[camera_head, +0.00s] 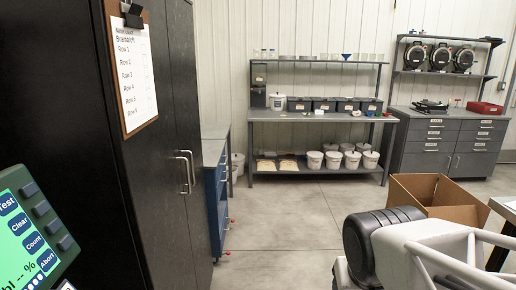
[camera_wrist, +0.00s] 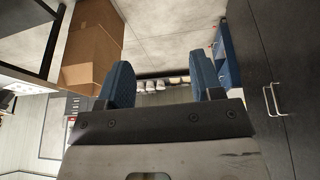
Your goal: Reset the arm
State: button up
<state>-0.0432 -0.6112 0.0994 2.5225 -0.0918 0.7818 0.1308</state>
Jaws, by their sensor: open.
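My gripper (camera_wrist: 161,84) shows in the wrist view with its two blue fingers wide apart and nothing between them. It points out over the room, with the floor and several white buckets (camera_wrist: 172,84) far off beyond the fingertips. The fingers touch nothing that I can see. In the head view, parts of my arm fill the lower right, and the gripper itself does not show.
A black cabinet (camera_head: 165,140) stands close on the left, with a clipboard (camera_head: 131,72) on it. A green-screened monitor (camera_head: 27,235) is at lower left. An open cardboard box (camera_head: 445,210) stands at right. A shelved bench (camera_head: 318,116) is at the back. The middle floor is clear.

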jog(key=shift+s+d+r+g+y, duration=0.2)
jog(key=shift+s+g, duration=0.15)
jog(key=shift+s, duration=0.55)
jog(key=shift+s+d+r+g+y, duration=0.1)
jog(key=shift+s+d+r+g, duration=0.2)
jog(key=shift+s, duration=0.55)
jog(key=shift+a+f, duration=0.15)
